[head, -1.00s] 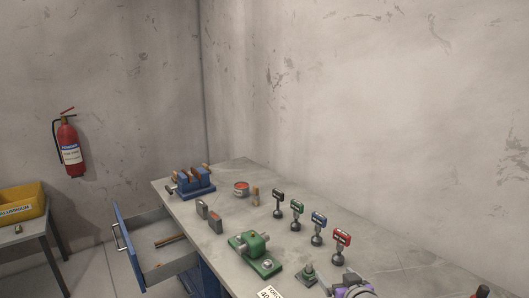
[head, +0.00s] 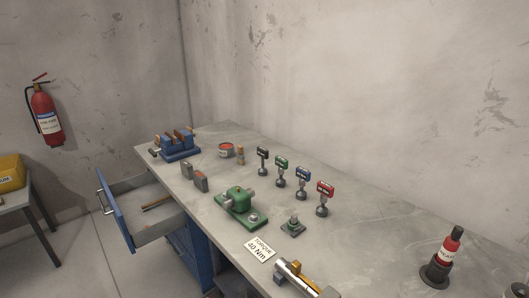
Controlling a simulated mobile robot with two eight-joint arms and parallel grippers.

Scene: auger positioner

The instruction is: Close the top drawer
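The top drawer (head: 158,231) stands pulled out from the left side of the workbench. Its blue front (head: 116,213) carries a light bar handle (head: 105,204) on the outer face. A brown, stick-like item (head: 158,202) lies inside the drawer. The blue cabinet (head: 191,258) shows below the bench top. Neither of my grippers is in view.
The grey workbench top (head: 350,239) holds a blue vise (head: 177,146), a green fixture (head: 238,207), several coloured-headed tools and a red bottle (head: 449,246). A side table with a yellow bin (head: 10,174) stands left. Floor is open between it and the drawer.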

